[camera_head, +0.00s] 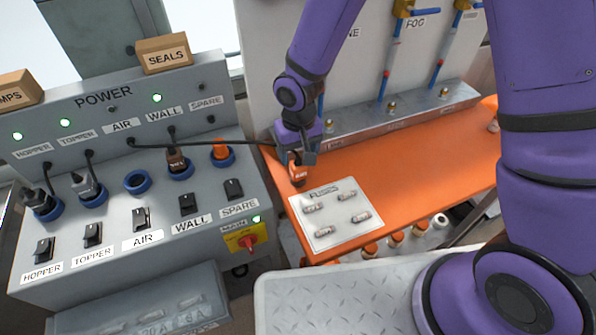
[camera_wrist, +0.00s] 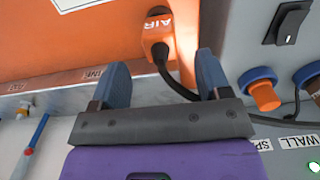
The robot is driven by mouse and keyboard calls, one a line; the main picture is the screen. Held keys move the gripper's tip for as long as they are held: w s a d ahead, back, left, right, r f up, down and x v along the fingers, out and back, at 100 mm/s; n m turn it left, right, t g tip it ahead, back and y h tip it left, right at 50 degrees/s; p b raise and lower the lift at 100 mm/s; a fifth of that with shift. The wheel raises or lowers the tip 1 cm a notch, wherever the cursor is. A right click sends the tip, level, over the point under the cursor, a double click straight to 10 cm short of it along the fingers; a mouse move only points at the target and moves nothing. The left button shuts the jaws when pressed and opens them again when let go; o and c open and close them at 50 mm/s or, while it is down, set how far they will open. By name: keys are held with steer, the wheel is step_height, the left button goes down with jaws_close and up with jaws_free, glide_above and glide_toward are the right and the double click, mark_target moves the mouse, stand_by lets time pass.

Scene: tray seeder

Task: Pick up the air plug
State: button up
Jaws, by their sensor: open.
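The air plug (camera_head: 298,174) is orange with an AIR label. It lies on the orange bench top near its left edge, beside the power panel. In the wrist view the plug (camera_wrist: 157,32) shows just beyond the fingertips, roughly in line with the gap, with its black cable running back between the fingers. My gripper (camera_head: 301,158) is open above the plug, and its blue fingers (camera_wrist: 160,68) stand apart in the wrist view. I see no grip on the plug; in the head view the gripper partly hides it.
The power panel (camera_head: 104,127) stands left; its AIR socket (camera_head: 137,181) is empty. An orange plug (camera_head: 220,150) sits in the SPARE socket. A white fuse card (camera_head: 337,214) lies close in front of the air plug. A metal manifold (camera_head: 400,117) runs behind.

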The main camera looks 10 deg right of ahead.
mark_target(298, 158)
steer(key=shift+w+f, duration=0.15)
steer(key=shift+f, duration=2.55)
steer(key=c, duration=1.1)
step_height(298, 158, up, 17)
steer(key=shift+r, duration=0.15)
steer(key=shift+w+a+f, duration=0.25)
steer(key=shift+a+f, duration=0.05)
steer(key=shift+a, duration=6.7)
steer(key=shift+w+a+f, duration=0.2)
steer(key=shift+a+f, duration=0.05)
steer(key=shift+a, duration=6.8)
steer(key=shift+w+a+f, duration=0.25)
steer(key=shift+a+f, duration=0.05)
steer(key=shift+a, duration=6.7)
